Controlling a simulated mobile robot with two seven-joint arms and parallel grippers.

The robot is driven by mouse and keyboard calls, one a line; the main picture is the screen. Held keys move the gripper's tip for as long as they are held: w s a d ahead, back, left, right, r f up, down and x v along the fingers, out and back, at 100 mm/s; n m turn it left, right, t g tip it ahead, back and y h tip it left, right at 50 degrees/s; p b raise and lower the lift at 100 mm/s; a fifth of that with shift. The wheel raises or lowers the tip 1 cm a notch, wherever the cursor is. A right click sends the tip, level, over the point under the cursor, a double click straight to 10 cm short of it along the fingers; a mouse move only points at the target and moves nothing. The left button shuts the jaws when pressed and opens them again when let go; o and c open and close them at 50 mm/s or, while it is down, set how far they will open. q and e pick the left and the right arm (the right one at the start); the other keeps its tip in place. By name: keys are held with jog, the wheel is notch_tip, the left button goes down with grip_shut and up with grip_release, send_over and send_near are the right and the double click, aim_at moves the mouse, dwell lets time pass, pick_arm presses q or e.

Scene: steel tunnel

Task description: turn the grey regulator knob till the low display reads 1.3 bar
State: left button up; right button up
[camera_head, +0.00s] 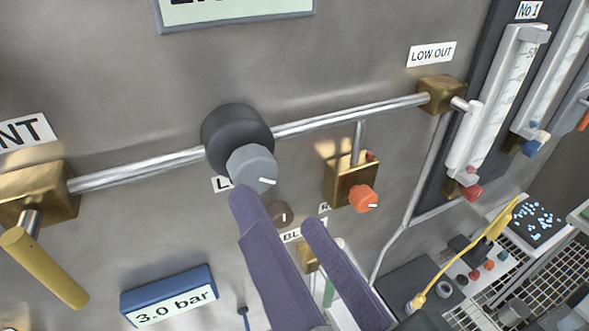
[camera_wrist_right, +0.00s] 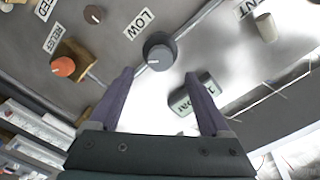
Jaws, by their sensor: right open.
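The grey regulator knob (camera_head: 252,168), with a white pointer line, sits on a dark round body on the steel panel. It also shows in the right wrist view (camera_wrist_right: 159,56). My right gripper (camera_head: 278,208) is open and empty, its purple fingers pointing at the panel. One fingertip overlaps the knob's lower edge in the head view; I cannot tell whether they touch. In the wrist view the knob shows just beyond the fingertips. A grey-framed display (camera_head: 238,9) above the knob is cut off, so its reading is hidden. My left gripper is out of view.
A blue-framed display (camera_head: 168,298) reads 3.0 bar. An orange knob (camera_head: 363,198) on a brass block and a small brown knob (camera_head: 281,214) are close to my right fingers. A yellow handle (camera_head: 46,268) juts out at left. Flow tubes (camera_head: 495,105) stand at right.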

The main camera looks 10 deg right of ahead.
jog(key=b+v, duration=0.1)
jog(key=v, duration=0.3)
jog(key=shift+s+d, duration=0.1)
jog(key=shift+s, duration=0.2)
